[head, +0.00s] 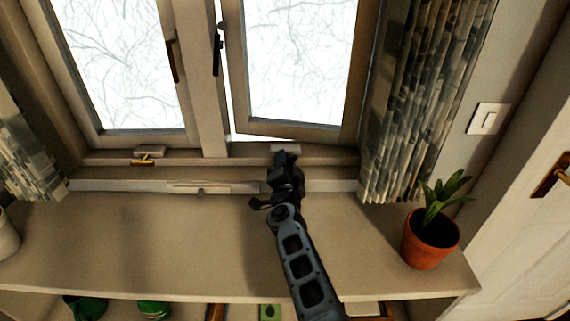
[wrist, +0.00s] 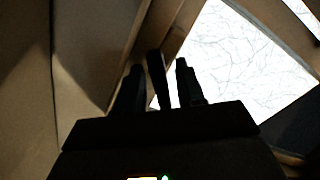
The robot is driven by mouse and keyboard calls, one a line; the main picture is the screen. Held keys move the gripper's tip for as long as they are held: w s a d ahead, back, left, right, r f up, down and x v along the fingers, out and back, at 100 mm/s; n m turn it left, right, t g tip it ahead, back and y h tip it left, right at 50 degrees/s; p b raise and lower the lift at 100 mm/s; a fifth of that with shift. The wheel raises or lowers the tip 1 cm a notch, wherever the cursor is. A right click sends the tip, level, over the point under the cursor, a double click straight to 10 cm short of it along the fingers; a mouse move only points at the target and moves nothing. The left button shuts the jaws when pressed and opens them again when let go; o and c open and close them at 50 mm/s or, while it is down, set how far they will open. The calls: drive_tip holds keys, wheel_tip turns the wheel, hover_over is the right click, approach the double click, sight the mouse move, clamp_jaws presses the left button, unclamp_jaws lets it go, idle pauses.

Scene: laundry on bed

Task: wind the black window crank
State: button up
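My gripper (head: 284,160) is at the sill below the right window sash (head: 300,132), in front of a pale mount (head: 285,149). In the wrist view my gripper (wrist: 160,82) is open, with one dark finger on each side. A slim black bar, apparently the black crank (wrist: 156,80), stands between the fingers, nearer the left one. A bright gap separates it from the right finger. In the head view my gripper hides most or all of the crank. The right sash appears slightly ajar, with a bright gap along its lower left edge.
A brass crank (head: 143,161) sits under the left window. A potted plant (head: 431,238) stands at the shelf's right end, beside the patterned curtain (head: 420,100). Green items (head: 154,309) sit below the shelf.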

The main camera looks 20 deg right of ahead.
clamp_jaws()
drive_tip(key=shift+f+m, duration=0.1)
drive_tip(key=shift+m, duration=0.2)
